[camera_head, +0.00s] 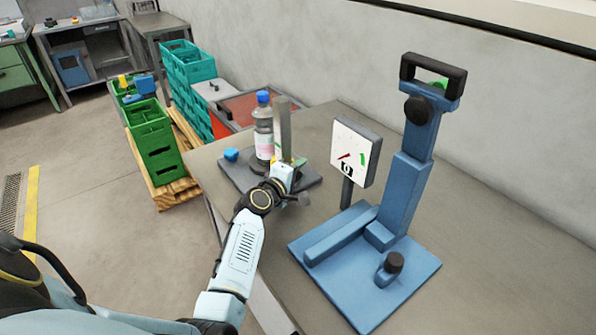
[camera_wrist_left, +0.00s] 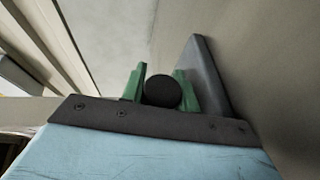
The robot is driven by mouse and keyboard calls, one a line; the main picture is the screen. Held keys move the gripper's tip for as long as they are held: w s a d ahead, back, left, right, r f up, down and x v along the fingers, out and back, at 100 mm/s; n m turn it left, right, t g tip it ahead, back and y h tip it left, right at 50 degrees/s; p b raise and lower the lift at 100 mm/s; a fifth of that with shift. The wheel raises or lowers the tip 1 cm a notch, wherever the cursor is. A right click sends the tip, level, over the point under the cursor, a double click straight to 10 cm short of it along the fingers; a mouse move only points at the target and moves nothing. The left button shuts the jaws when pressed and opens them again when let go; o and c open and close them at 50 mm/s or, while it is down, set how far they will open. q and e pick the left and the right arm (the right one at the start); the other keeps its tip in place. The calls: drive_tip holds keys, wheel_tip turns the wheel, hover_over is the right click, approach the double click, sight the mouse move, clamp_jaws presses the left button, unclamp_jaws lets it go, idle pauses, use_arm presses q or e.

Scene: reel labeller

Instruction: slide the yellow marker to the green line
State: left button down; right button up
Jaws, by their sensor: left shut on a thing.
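A small yellow patch (camera_head: 273,160), possibly the yellow marker, shows beside an upright grey post (camera_head: 285,125) on a dark grey base plate (camera_head: 236,177). My left gripper (camera_head: 291,165) is at the foot of this post, in front of the bottle. In the left wrist view, its green fingers (camera_wrist_left: 160,88) are shut on a round black knob (camera_wrist_left: 162,91). A dark grey upright piece (camera_wrist_left: 207,75) stands close behind the fingers. I cannot make out the green line for certain. My right gripper is not in view.
A bottle with a blue cap (camera_head: 263,125) and a blue piece (camera_head: 231,154) stand on the base plate. To the right are a white dial panel (camera_head: 354,150) and a blue stand (camera_head: 402,190). The table (camera_head: 500,240) is clear at the right.

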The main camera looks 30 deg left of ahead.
use_arm(q)
wheel_tip(320, 180, up, 7)
drive_tip(key=p, duration=0.7)
drive_tip(key=shift+r, duration=0.15)
drive_tip(key=c, duration=1.1)
unclamp_jaws()
drive_tip(key=shift+o, duration=0.2)
drive_tip(key=s+r+p, duration=0.1)
drive_tip(key=s+r, duration=0.1)
drive_tip(key=s, duration=1.1)
drive_tip(key=shift+r, duration=0.15)
drive_tip(key=shift+s+d, duration=0.1)
drive_tip(key=shift+d, duration=0.05)
